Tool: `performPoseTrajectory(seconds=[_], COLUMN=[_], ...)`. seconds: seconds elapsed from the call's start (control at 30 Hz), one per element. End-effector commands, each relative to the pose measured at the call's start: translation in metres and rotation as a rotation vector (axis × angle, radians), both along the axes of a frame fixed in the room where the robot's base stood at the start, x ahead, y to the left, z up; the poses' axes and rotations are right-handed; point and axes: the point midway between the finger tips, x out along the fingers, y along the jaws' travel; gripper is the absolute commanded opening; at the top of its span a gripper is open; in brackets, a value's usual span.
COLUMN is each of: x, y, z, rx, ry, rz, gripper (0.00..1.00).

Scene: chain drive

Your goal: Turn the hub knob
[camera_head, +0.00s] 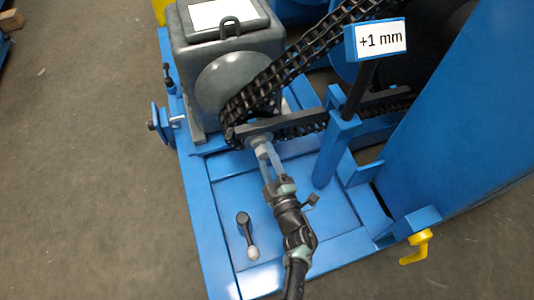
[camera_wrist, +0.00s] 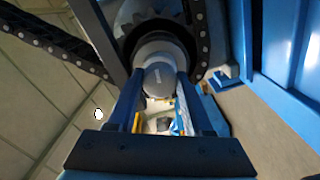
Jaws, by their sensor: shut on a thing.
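The hub knob (camera_wrist: 159,80) is a round grey knob at the centre of the sprocket (camera_wrist: 160,20) in the wrist view. My gripper (camera_wrist: 158,88) has one finger on each side of the knob and is shut on it. In the head view my gripper (camera_head: 264,150) reaches up from below to the hub, and its fingers partly hide the knob (camera_head: 261,140). A black chain (camera_head: 300,62) runs from the hub up to the right. A grey bar (camera_head: 300,125) lies across by the hub.
A grey gearbox (camera_head: 215,50) stands behind on the blue frame (camera_head: 205,220). A "+1 mm" sign (camera_head: 381,39) is on a blue post at the right. A loose crank handle (camera_head: 247,235) lies on the base plate. A yellow handle (camera_head: 417,247) sticks out at the right.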

Motion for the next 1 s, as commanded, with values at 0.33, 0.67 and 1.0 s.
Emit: performPoseTrajectory(seconds=[0.33,0.67,1.0], x=[-0.0010,-0.0009,-0.0008], y=[0.0001,0.0007,0.0009], z=[-0.0007,-0.0012,-0.0013], rx=[0.218,0.302,0.308], ry=[0.072,0.098,0.100], rz=[0.000,0.000,0.001], gripper=[0.00,0.00,0.00])
